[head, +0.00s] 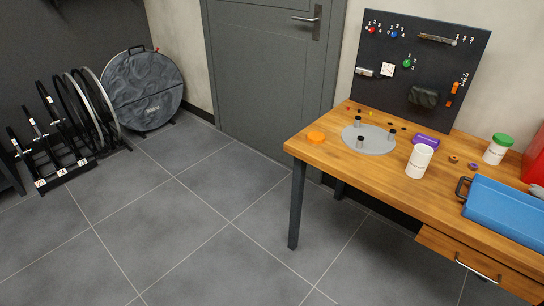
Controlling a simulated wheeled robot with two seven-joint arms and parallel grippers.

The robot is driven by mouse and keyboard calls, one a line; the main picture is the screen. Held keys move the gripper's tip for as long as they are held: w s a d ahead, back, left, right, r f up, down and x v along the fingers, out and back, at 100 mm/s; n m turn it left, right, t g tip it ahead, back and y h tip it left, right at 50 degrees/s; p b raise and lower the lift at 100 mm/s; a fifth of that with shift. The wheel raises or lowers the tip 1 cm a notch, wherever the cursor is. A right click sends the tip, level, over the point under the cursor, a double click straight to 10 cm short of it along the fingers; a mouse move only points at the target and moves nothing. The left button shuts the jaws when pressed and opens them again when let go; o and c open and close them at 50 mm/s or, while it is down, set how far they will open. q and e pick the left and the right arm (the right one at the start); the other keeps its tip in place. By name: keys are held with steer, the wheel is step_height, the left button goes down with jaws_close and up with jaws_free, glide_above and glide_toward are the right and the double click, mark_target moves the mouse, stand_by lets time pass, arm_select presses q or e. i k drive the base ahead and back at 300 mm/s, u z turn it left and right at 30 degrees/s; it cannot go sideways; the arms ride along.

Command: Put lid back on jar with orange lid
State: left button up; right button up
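An orange lid (316,137) lies flat on the wooden workbench (330,151), near its left end. A white jar (419,161) without a lid stands upright on the bench, to the right of the lid and apart from it. A second white jar (495,152) stands farther right with a green lid (503,139) on it. Neither of my grippers shows in the head view.
A grey round plate with black-topped posts (369,146) lies between lid and open jar. A purple block (426,141) sits behind the jar. A blue tray (507,205) is at right. A pegboard (422,62) stands behind. The floor (190,220) left of the bench is clear.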

mark_target(422, 154)
steer(key=u, duration=0.35)
steer(key=k, duration=0.7)
steer(key=z, duration=0.5)
steer(key=i, duration=0.6)
steer(key=z, duration=0.75)
steer(key=i, duration=0.9)
steer(key=u, duration=0.8)
steer(key=i, duration=0.35)
steer(key=u, duration=0.3)
